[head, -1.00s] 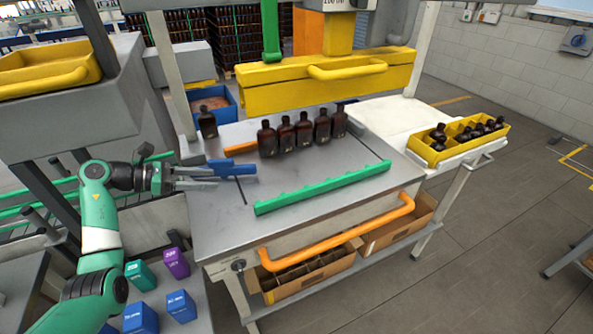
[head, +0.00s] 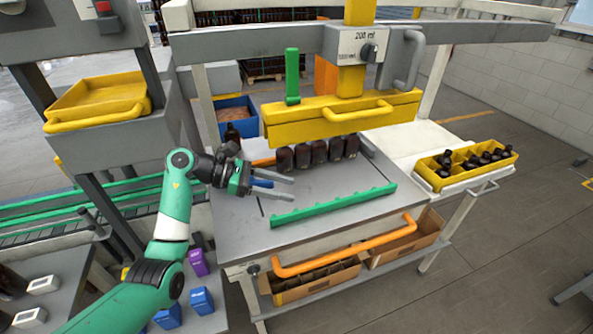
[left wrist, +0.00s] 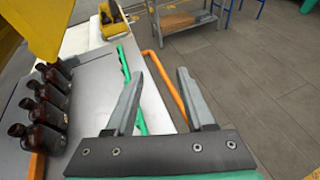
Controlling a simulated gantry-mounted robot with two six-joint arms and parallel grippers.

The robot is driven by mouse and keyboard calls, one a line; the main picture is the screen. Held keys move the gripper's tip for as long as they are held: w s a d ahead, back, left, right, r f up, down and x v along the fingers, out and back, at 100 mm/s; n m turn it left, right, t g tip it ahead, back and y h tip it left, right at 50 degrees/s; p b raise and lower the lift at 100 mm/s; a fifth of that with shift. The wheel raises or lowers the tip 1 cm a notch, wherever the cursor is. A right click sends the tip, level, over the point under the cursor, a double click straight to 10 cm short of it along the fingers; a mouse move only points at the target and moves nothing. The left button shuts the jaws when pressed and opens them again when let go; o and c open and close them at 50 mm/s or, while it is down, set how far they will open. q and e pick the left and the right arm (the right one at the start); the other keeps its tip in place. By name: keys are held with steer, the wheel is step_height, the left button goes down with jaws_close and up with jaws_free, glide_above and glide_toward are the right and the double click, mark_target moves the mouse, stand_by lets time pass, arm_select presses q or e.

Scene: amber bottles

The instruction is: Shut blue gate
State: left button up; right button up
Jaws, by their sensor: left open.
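The blue gate (head: 262,183) is a small blue bar at the left end of the grey table, partly hidden by my left gripper. My left gripper (head: 291,188) is open, its fingers pointing right across the table; no object is between them. Whether it touches the blue gate I cannot tell. In the left wrist view the open fingers (left wrist: 160,72) show with nothing held, and I cannot make out the blue gate there. My right gripper is not in view.
A row of amber bottles (head: 318,153) stands under the yellow beam (head: 345,117). An orange strip (head: 263,162) lies left of them. A toothed green rail (head: 335,205) runs along the front. The tabletop (head: 325,184) between is clear. An orange handle (head: 345,249) juts out in front.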

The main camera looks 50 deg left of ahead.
arm_select(q)
steer(key=shift+m+h, duration=0.6)
steer(key=shift+m, duration=0.1)
steer(key=d+r, duration=0.2)
steer(key=w+d+r+p, duration=0.1)
steer(key=d+r, duration=0.1)
